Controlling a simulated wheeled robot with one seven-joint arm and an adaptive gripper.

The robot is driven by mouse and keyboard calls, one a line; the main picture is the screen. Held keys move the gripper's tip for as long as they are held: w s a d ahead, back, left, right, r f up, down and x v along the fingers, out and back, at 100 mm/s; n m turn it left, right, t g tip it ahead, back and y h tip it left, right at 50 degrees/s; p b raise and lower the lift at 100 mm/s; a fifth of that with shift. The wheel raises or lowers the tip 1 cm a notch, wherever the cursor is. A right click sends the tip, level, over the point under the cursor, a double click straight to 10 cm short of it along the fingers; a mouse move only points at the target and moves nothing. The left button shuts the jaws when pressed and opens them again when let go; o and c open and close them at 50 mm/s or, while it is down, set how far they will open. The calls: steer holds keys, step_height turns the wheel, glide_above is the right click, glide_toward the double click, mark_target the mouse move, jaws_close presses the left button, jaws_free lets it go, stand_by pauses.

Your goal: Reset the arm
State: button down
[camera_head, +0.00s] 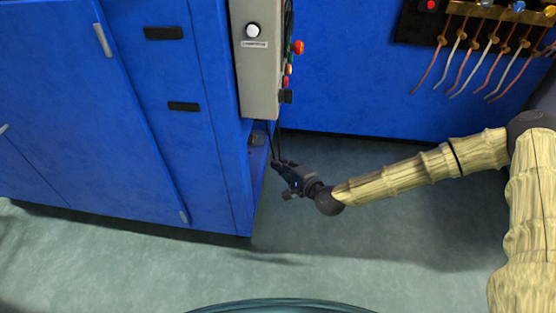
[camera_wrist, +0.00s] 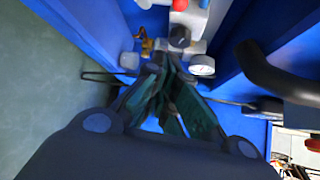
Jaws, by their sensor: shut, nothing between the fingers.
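My arm reaches in from the right in the head view, in a pale ribbed cover. My gripper (camera_head: 277,164) is at its end, pointing left, close to the side of the blue cabinet (camera_head: 130,120) and below the grey control box (camera_head: 257,75). In the wrist view my gripper (camera_wrist: 168,68) has its fingers together and holds nothing. Beyond the fingertips in that view are a round white gauge (camera_wrist: 201,66), a dark knob (camera_wrist: 180,38) and a brass fitting (camera_wrist: 147,46). I cannot tell whether the fingertips touch any of them.
The control box carries a white dial and coloured buttons (camera_head: 288,70) on its right side. Several hoses (camera_head: 470,60) hang from a brass manifold on the blue wall at the upper right. The grey-green floor (camera_head: 330,255) below my arm is clear.

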stand_by(0.4)
steer(key=s+a+f+n+g+h+p, duration=0.1)
steer(key=s+f+n+g, duration=0.4)
steer(key=s, duration=0.7)
steer(key=s+a+f+n+g+h+p, duration=0.1)
steer(key=s+a+f+n+g+p, duration=0.15)
steer(key=s+f, duration=0.75)
steer(key=s+d+n+g+h, duration=0.35)
steer(key=s+d, duration=0.65)
steer(key=s, duration=0.4)
steer(key=s+d+r+n+g+h+p, duration=0.1)
steer(key=s+d+r+h, duration=0.15)
steer(key=d, duration=0.35)
steer(key=s+d+r+n+g+h+p, duration=0.1)
steer(key=s+d+p, duration=0.1)
steer(key=s+d, duration=0.3)
step_height(320, 180, up, 37)
steer(key=w+d+p, duration=0.1)
steer(key=p, duration=3.6)
steer(key=shift+w+f, duration=0.2)
steer(key=shift+w, duration=0.1)
steer(key=shift+a, duration=0.1)
